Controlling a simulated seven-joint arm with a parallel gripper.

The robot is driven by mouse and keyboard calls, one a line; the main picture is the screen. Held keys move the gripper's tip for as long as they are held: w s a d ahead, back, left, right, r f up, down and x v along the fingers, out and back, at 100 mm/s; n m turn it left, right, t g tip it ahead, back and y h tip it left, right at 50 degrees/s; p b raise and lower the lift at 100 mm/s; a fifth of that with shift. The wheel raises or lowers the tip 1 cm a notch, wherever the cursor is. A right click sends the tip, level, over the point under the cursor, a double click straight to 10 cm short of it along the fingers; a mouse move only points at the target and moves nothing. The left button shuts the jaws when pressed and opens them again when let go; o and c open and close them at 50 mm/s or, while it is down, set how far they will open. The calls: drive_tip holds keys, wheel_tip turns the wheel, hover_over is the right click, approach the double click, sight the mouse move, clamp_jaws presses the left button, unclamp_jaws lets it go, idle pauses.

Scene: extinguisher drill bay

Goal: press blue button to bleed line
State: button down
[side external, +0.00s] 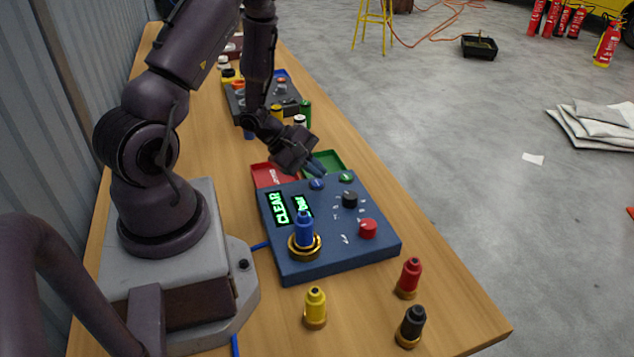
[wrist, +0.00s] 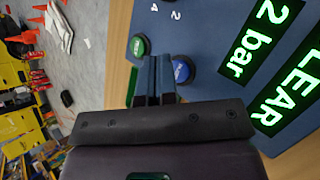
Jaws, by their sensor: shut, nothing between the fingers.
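The blue button (side external: 317,184) sits near the far edge of the blue control panel (side external: 335,255); it also shows in the wrist view (wrist: 183,70). My gripper (side external: 317,168) is shut and empty, with its fingertips low over the panel's far edge, close to the blue button. In the wrist view the fingertips (wrist: 159,60) lie between the green button (wrist: 138,47) and the blue button, nearer the blue one. I cannot tell whether they touch it. The lit displays read "2 bar" (wrist: 258,40) and "CLEAR" (wrist: 293,90).
The panel also carries a black knob (side external: 349,200), a red button (side external: 368,229) and a blue peg (side external: 304,230) in a brass ring. Red (side external: 268,174) and green (side external: 328,160) trays lie behind it. Yellow (side external: 315,305), red (side external: 409,277) and black (side external: 411,325) pegs stand in front.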

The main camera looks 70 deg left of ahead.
sight(315, 184)
drive_tip(key=shift+f, duration=0.4)
drive_tip(key=shift+f, duration=0.45)
idle(0.6)
drive_tip(key=shift+r, duration=0.9)
drive_tip(key=shift+r, duration=2.45)
